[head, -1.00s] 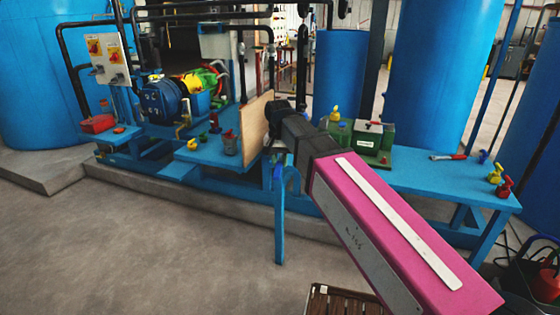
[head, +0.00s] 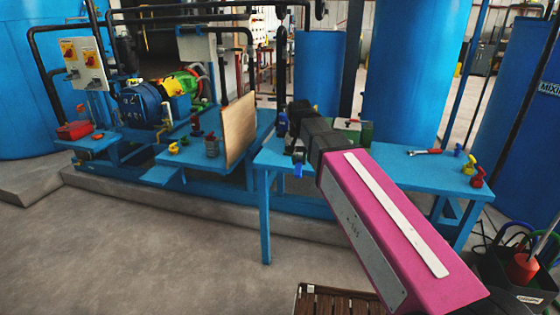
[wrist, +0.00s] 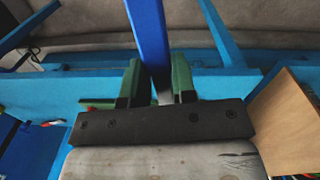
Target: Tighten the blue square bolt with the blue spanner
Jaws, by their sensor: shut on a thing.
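My gripper (wrist: 157,88) is shut on a long blue bar, which I take to be the blue spanner (wrist: 148,38). The bar runs from between the green fingers out of the top of the wrist view, so its far end is hidden. In the head view my gripper is mostly hidden by my dark wrist, above the left end of the right-hand blue table. A small blue piece (head: 297,170) shows just below it, and another blue piece (head: 282,124) just left of the wrist. I cannot tell which is part of the spanner. I cannot make out the blue square bolt for sure.
A wooden board (head: 239,130) stands upright left of my wrist. The blue table (head: 400,172) carries a red-handled tool (head: 424,152) and small coloured fittings (head: 477,176) at right. A green box (head: 366,132) is partly hidden behind my arm.

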